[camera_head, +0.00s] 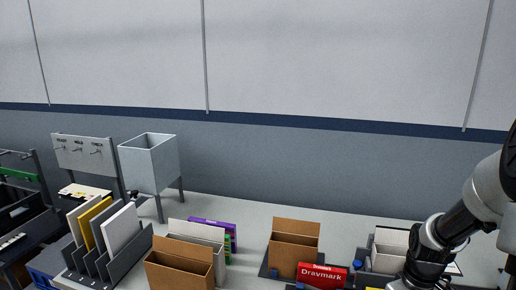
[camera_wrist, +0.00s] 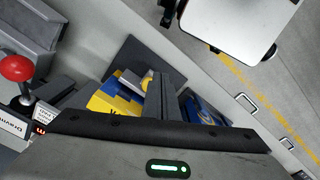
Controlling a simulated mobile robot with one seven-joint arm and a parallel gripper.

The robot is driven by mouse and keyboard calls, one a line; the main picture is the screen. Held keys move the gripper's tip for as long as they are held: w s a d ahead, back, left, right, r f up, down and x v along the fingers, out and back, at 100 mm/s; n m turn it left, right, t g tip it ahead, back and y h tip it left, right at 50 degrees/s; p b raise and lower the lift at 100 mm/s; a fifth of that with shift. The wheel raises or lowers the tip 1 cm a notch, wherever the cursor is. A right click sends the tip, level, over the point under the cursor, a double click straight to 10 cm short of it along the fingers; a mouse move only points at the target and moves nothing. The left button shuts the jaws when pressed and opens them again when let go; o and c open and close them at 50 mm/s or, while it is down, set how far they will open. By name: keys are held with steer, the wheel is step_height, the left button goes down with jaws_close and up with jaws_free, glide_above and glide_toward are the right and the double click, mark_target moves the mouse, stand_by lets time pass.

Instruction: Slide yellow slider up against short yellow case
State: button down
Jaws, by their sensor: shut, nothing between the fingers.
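In the wrist view, a yellow-and-blue printed case (camera_wrist: 108,100) lies on or beside a dark square plate (camera_wrist: 128,55). A small rounded yellow piece (camera_wrist: 147,80) shows just left of my fingertips; it may be the slider, but I cannot tell for sure. My gripper (camera_wrist: 165,85) is shut and empty, its dark fingers close beside that yellow piece. Whether they touch it is unclear. The dark gripper body hides the lower part of this scene. In the head view my arm reaches down at the right, and the fingertips are not clearly visible.
In the head view, a red box (camera_head: 322,276) and an open cardboard box (camera_head: 294,246) stand left of my arm. A rack with upright panels (camera_head: 122,226) is at the left. In the wrist view, a red ball knob (camera_wrist: 16,68) rises at left and a blue box (camera_wrist: 206,110) lies right of my fingers.

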steer(key=shift+f+b, duration=0.9)
steer(key=shift+f, duration=0.55)
steer(key=shift+w, duration=0.15)
steer(key=shift+w+d, duration=0.1)
steer(key=shift+w, duration=0.2)
steer(key=shift+w+d+r, duration=0.1)
steer(key=shift+w+d, duration=0.05)
steer(key=shift+w, duration=0.45)
steer(key=shift+s, duration=0.2)
steer(key=shift+s, duration=0.4)
steer(key=shift+r+p, duration=2.8)
steer(key=shift+r, duration=0.15)
steer(key=shift+a, duration=0.2)
